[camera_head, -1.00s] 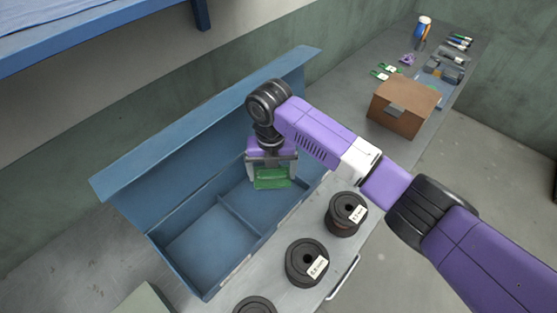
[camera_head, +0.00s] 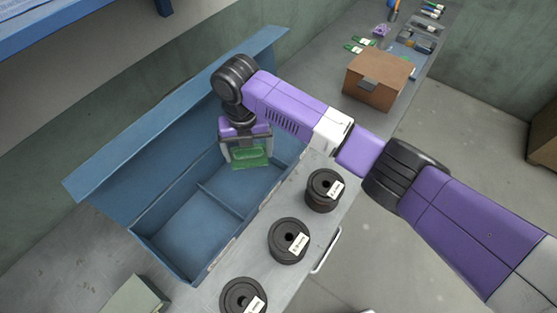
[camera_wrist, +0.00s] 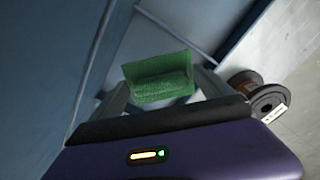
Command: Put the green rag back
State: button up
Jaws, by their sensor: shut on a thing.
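The green rag (camera_head: 251,157) is between the fingers of my gripper (camera_head: 247,158), which is shut on it. In the wrist view the rag (camera_wrist: 158,79) is folded and sits between the two fingertips. The gripper points down into the far right compartment of an open blue box (camera_head: 190,267) with a divider across its inside. I cannot tell whether the rag touches the box floor. The near left compartment (camera_head: 190,225) is empty.
Dark spools with white labels stand along the bench beside the box: one near (camera_head: 243,297), one middle (camera_head: 289,241), one far (camera_head: 323,190). A cardboard box (camera_head: 378,80) and small tools stand at the back right. The raised blue lid (camera_head: 170,115) is behind the gripper.

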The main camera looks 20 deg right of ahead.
jog(key=s+d+r+m, duration=0.15)
jog(key=d+r, duration=0.25)
jog(key=d, duration=0.6)
jog(key=s+d+r+m, duration=0.15)
jog(key=d+r, duration=0.25)
jog(key=d, duration=0.6)
jog(key=s+d+r+m, duration=0.15)
jog(key=d+r, duration=0.25)
jog(key=d, duration=0.6)
jog(key=shift+s+f+b, duration=0.1)
jog(key=shift+f+b, duration=1.2)
jog(key=shift+f, duration=8.9)
